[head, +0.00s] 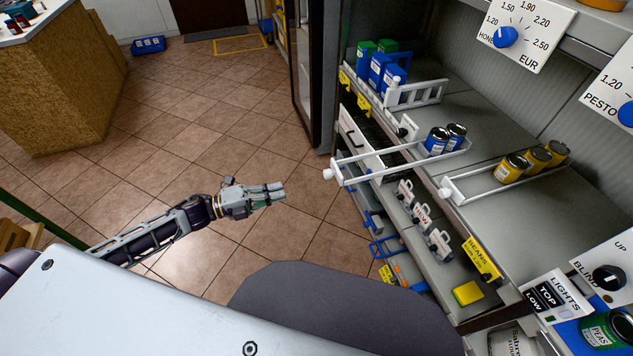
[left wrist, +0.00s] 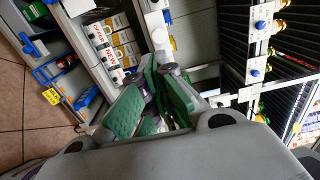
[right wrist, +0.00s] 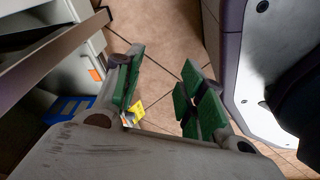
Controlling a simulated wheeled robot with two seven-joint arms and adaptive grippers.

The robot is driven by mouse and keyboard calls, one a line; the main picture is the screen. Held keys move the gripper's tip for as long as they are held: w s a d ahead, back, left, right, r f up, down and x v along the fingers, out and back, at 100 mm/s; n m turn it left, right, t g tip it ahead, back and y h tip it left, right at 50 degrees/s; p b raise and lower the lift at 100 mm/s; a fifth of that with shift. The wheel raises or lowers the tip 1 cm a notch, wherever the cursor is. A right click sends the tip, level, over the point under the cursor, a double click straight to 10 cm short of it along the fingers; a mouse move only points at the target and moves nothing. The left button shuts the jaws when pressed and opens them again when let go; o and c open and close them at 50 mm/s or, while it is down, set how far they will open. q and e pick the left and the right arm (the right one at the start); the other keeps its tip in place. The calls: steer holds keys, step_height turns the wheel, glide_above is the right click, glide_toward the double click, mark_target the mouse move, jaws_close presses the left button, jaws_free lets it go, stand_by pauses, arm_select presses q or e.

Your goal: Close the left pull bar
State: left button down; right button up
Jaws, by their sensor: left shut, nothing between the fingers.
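A white pull bar (head: 381,155) with a round white knob sticks out from the shelf edge over the aisle, with two blue cans (head: 437,140) at its inner end. A second white pull bar (head: 480,184) to its right ends near the shelf edge, beside several yellow cans (head: 512,168). My left gripper (head: 283,190) is shut and empty over the floor, left of the protruding knob and apart from it. Its green fingers also show in the left wrist view (left wrist: 157,72). My right gripper (right wrist: 163,60) shows only in the right wrist view, open and empty.
Blue and green cartons (head: 378,72) stand behind a short white rail (head: 415,93) at the shelf's far end. A lower shelf holds white-labelled packs (head: 420,214) and a yellow block (head: 467,292). A dark-framed glass door (head: 308,75) stands beyond. The tiled floor (head: 200,120) at left is open.

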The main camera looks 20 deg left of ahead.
arm_select(q)
steer(key=d, duration=0.1)
glide_toward(337, 177)
steer(key=shift+x, duration=1.8)
steer(key=shift+r+b, duration=0.1)
steer(key=shift+b, duration=0.25)
arm_select(e)
steer(key=shift+w+a+r, duration=0.2)
steer(key=shift+a+r, duration=0.1)
steer(key=shift+a, duration=0.15)
steer(key=shift+w+a+r, duration=0.2)
steer(key=shift+a+r, duration=0.05)
steer(key=shift+a, duration=0.2)
arm_select(q)
steer(key=shift+w+d, duration=0.15)
